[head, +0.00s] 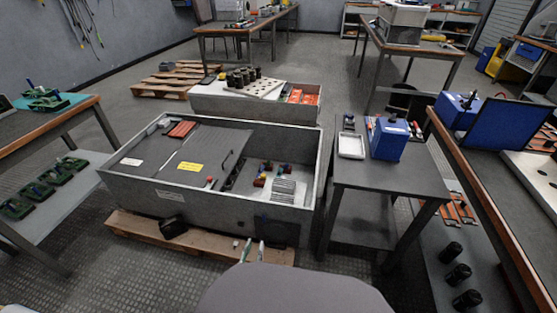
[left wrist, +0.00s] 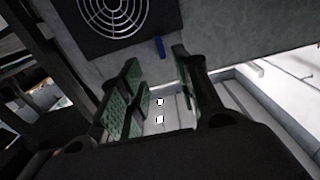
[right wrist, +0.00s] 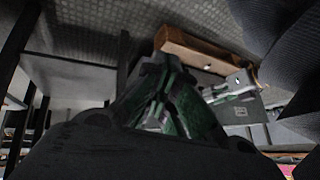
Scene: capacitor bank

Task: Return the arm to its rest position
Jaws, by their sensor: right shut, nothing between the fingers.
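My left gripper (head: 250,250) shows at the bottom centre of the head view, low in front of the grey cabinet (head: 170,197). In the left wrist view its green-padded fingers (left wrist: 158,95) stand apart with nothing between them, facing the cabinet's grey side and a black fan grille (left wrist: 115,12). My right gripper (right wrist: 172,95) shows in the right wrist view, its green-padded fingers drawn together and empty. I cannot make it out in the head view. Most of both arms is hidden.
The cabinet stands on a wooden pallet (head: 190,246). To its right is a small dark table (head: 395,178) with a blue box (head: 388,138) and a white tray (head: 351,145). Workbenches flank both sides. Floor is clear left of the cabinet's front.

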